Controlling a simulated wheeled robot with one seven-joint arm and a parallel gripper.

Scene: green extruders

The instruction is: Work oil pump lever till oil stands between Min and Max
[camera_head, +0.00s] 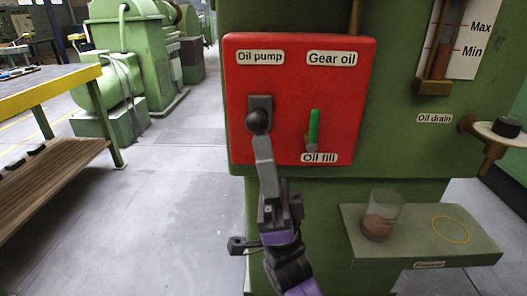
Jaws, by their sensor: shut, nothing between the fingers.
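The oil pump lever, with a round black knob (258,121), sits on a dark plate under the "Oil pump" label on the red panel (350,85). My gripper (262,143) reaches up from below, its grey fingers shut and empty. The fingertips are just below the knob in the picture; I cannot tell whether they touch it. The oil gauge (440,60) is at the upper right, with Max and Min marks. A reddish column shows in its tube, its top near the Min mark; the exact level is too small to tell.
A green-handled oil fill lever (314,127) stands right of the pump lever. A glass with brown contents (381,215) stands on a green shelf (410,243). The oil drain valve (497,131) juts out at right. A workbench (45,90) stands left; the floor between is clear.

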